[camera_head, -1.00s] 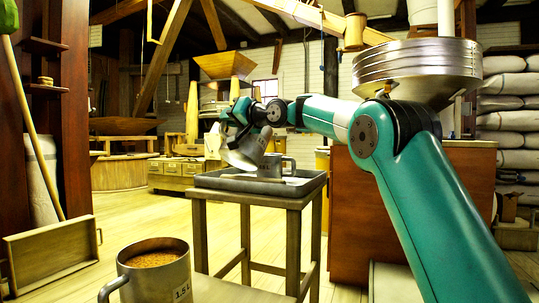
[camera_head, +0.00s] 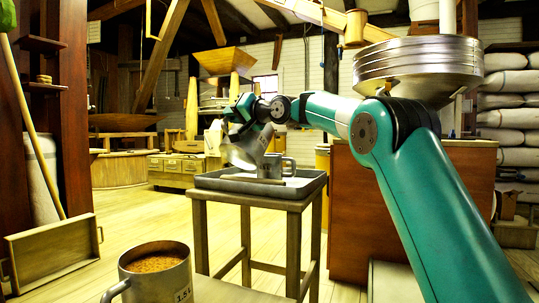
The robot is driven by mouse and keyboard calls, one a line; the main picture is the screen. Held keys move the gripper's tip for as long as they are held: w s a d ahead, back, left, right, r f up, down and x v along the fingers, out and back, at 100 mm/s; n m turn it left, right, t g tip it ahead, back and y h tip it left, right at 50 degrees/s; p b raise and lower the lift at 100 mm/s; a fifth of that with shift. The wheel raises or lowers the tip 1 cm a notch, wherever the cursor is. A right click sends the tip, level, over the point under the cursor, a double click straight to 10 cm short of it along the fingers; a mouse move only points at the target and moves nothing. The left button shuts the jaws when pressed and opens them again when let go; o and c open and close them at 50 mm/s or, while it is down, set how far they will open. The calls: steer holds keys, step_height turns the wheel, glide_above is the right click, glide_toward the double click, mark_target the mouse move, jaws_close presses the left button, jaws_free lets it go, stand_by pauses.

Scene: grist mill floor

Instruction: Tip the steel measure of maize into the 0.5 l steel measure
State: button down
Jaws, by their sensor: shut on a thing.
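My gripper (camera_head: 241,120) is shut on a steel measure (camera_head: 242,152), held steeply tilted over the left part of the tray. Its contents cannot be made out, and no falling grain can be seen. A small steel measure (camera_head: 278,167) with a handle on its right stands upright in the tray, just right of the tilted one. The held measure overlaps its left side in the picture; whether they touch I cannot tell. The inside of the small measure is hidden, and any label on it is too small to read.
A shallow grey tray (camera_head: 228,186) sits on a wooden stand (camera_head: 294,235). A larger steel measure (camera_head: 172,280) marked 1.5 l, full of brownish grain, stands at the front left. A brown cabinet (camera_head: 355,225) stands to the right. Open floor lies left of the stand.

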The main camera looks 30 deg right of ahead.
steer(key=shift+d+r+m+p, duration=0.3)
steer(key=shift+r+p, duration=0.2)
steer(key=shift+r, duration=0.15)
steer(key=shift+w+d+r+m+p, duration=0.2)
steer(key=shift+d+m+p, duration=0.15)
steer(key=shift+m, duration=0.1)
steer(key=shift+w+d+r+m+p, duration=0.15)
steer(key=shift+d+m+p, duration=0.2)
steer(key=shift+m, duration=0.1)
stand_by(0.4)
steer(key=shift+w+d+r+m+p, duration=0.2)
steer(key=shift+d+r+m+p, duration=0.25)
steer(key=shift+p, duration=0.2)
steer(key=shift+w+d+r+m+p, duration=0.15)
steer(key=shift+d+r+m+p, duration=0.2)
steer(key=shift+r+p, duration=0.25)
stand_by(0.5)
steer(key=shift+w+d+m+p, duration=0.2)
steer(key=shift+d+m+p, duration=0.15)
steer(key=shift+d+m, duration=0.15)
steer(key=shift+w+d+m+p, duration=0.2)
steer(key=shift+d+m+p, duration=0.1)
steer(key=shift+d+m, duration=0.15)
stand_by(1.3)
steer(key=shift+w+d+r+p, duration=0.15)
steer(key=shift+d+p, duration=0.2)
steer(key=shift+p, duration=0.25)
stand_by(0.5)
